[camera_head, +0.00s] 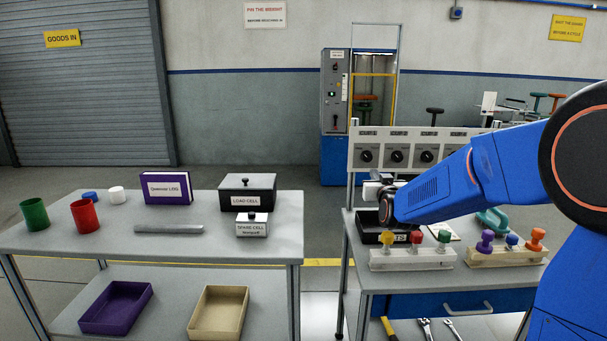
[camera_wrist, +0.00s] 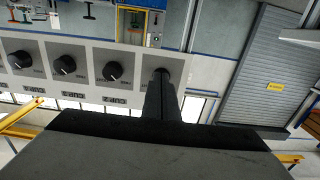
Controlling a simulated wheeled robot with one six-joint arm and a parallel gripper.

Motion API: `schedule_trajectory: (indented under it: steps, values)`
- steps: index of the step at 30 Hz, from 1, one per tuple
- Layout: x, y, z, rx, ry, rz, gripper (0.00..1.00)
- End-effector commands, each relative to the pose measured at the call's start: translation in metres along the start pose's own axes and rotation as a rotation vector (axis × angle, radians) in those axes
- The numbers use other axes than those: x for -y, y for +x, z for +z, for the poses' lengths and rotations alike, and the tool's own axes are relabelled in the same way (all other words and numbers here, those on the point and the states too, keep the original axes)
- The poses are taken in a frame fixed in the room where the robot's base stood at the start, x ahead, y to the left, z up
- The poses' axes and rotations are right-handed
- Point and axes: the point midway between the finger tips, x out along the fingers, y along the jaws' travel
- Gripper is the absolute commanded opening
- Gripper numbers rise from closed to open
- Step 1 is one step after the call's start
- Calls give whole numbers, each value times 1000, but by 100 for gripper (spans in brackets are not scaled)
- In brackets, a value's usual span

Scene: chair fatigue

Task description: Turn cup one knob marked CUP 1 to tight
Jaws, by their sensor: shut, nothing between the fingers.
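The grey knob panel (camera_head: 412,146) stands at the back of the right table with a row of black knobs. In the head view, the leftmost knob (camera_head: 366,156) has a small plate above it, too small to read. My gripper (camera_head: 374,182) is in front of and below this knob. In the wrist view the picture is turned over, and my gripper (camera_wrist: 161,82) is shut. Its fingertips overlap the end knob (camera_wrist: 161,72) and hide most of it; I cannot tell whether they touch. The neighbouring knob (camera_wrist: 112,71), labelled CUP 2, is in plain sight.
Another rack (camera_head: 506,252) holds purple, blue and orange ones. The left table (camera_head: 110,236) stands apart, across a gap.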

Motion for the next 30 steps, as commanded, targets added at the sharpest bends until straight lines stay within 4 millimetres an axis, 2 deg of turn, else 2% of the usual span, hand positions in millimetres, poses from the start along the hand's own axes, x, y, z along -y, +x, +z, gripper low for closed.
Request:
schedule_trajectory:
  steps: [7, 21, 30]
  values:
    - [0, 7, 1, 1, 0, 0, 0]
    - [0, 56, 1, 1, 0, 0, 0]
    - [0, 70, 1, 1, 0, 0, 0]
